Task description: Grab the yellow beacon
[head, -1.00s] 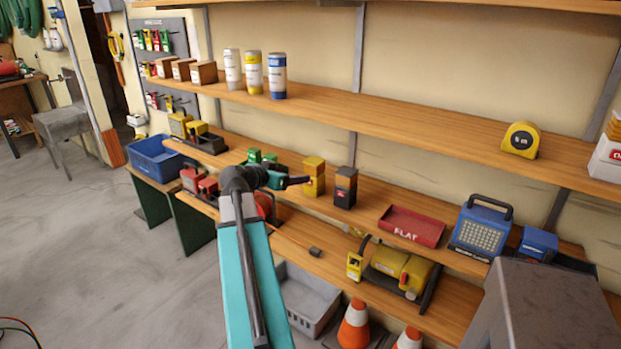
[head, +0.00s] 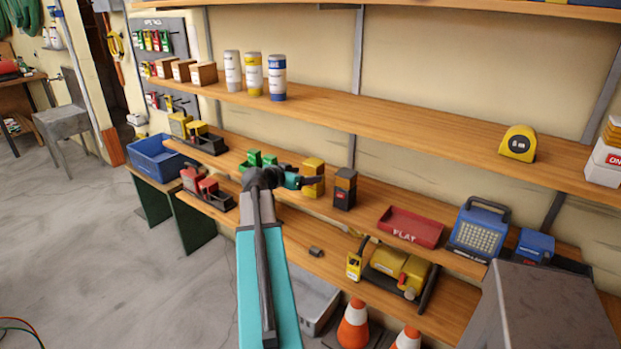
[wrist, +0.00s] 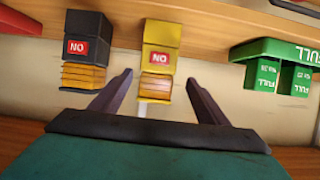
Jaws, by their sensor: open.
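The yellow beacon (head: 314,166) stands on the middle shelf, left of a black beacon (head: 345,188). In the wrist view the yellow beacon (wrist: 161,38) shows a red "NO" label and an amber ribbed part. My gripper (wrist: 159,77) is open and empty, with one finger on each side of the beacon's ribbed end in that view. I cannot tell whether a finger touches it. In the head view my gripper (head: 312,182) overlaps the beacon's front and hides part of it. The black beacon (wrist: 87,40) lies just outside the left finger in the wrist view.
Green blocks in a green holder (wrist: 280,65) sit to the right in the wrist view. A red tray (head: 411,227) and a blue lamp (head: 480,228) are farther right on the shelf. The upper shelf (head: 400,119) runs above.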

